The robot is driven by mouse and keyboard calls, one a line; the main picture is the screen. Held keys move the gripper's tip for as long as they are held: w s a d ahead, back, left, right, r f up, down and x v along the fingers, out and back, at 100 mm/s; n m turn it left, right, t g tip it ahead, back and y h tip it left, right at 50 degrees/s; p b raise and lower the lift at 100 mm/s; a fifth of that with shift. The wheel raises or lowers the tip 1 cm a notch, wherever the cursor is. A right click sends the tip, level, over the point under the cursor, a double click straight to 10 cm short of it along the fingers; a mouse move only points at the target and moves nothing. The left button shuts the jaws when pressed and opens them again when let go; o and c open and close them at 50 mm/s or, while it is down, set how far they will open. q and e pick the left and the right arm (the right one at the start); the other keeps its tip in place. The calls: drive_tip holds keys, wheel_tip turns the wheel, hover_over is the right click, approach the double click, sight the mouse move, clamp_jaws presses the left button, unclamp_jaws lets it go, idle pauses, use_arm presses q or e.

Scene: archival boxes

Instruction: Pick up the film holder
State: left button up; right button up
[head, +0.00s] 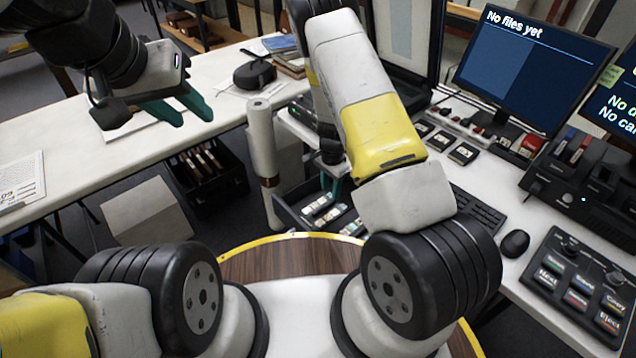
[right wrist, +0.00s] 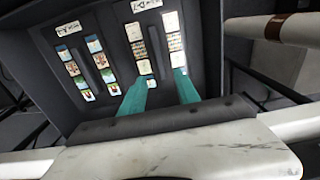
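My left gripper (head: 188,112) is open and empty over the white table at left.
The dark tray (right wrist: 40,100) has raised walls. A pale roll (head: 261,140) stands beside it. The white desk at right holds monitors (head: 528,62), a keyboard (head: 478,212), a mouse (head: 514,243) and a button panel (head: 580,285). A black bin (head: 225,180) sits below the left table.

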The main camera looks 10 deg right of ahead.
sight(330, 202)
wheel_tip(330, 202, down, 6)
drive_tip(key=shift+w+f, duration=0.1)
drive_tip(key=shift+w, duration=0.05)
clamp_jaws()
idle(0.3)
